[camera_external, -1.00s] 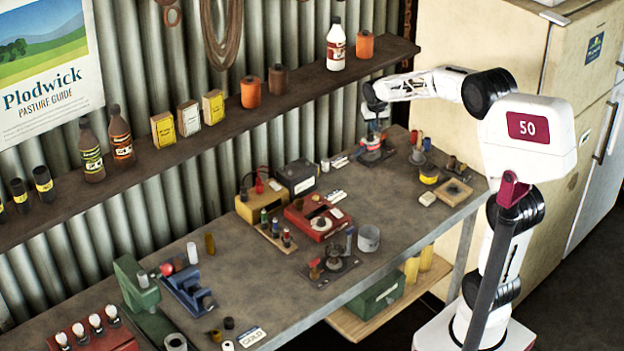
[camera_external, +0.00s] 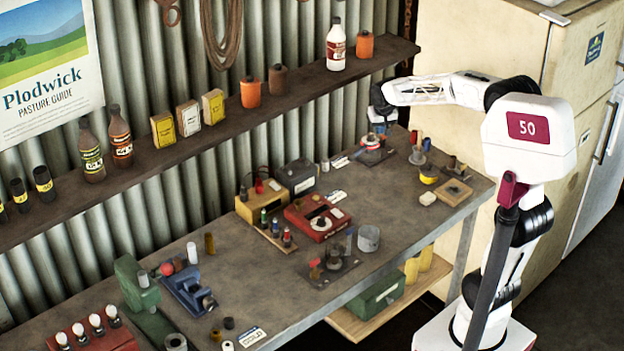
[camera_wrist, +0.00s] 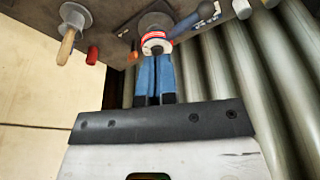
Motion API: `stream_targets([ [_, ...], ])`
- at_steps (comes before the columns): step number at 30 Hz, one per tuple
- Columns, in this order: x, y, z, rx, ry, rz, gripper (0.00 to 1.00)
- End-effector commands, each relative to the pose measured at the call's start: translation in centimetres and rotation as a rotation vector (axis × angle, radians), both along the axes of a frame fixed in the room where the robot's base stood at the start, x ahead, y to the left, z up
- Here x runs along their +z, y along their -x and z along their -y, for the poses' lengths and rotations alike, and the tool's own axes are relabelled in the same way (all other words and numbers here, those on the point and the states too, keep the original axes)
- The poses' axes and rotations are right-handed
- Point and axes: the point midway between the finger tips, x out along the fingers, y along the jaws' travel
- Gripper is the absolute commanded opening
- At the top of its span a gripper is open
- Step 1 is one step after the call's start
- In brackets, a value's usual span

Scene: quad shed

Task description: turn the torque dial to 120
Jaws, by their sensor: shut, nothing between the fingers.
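A small round device with a red and white ring (camera_external: 371,142) stands on a dark base at the far right of the bench. The ring (camera_wrist: 156,42) also shows in the wrist view, just beyond my fingertips, with a blue-grey handle (camera_wrist: 187,24) beside it. I cannot read any numbers on it. My gripper (camera_external: 380,131) is above this device, pointing down. Its blue fingers (camera_wrist: 155,58) are together and empty; I cannot tell whether they touch the ring. A red box (camera_external: 306,216) with a white round dial face (camera_external: 322,223) sits mid-bench; its markings are too small to read.
A yellow box (camera_external: 262,204) and a dark battery-like box (camera_external: 298,178) stand behind the red box. A dark plate with upright posts (camera_external: 331,268) and a grey cup (camera_external: 368,239) are in front. The shelf (camera_external: 220,130) runs along the wall.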

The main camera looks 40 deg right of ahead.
Motion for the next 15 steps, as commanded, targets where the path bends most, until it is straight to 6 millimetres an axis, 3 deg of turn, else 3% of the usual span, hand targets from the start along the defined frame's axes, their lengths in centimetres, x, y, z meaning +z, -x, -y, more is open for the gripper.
stream_targets([
  [15,3.6,12.0,-6.1,0.131,0.001,-0.004,0.00],
])
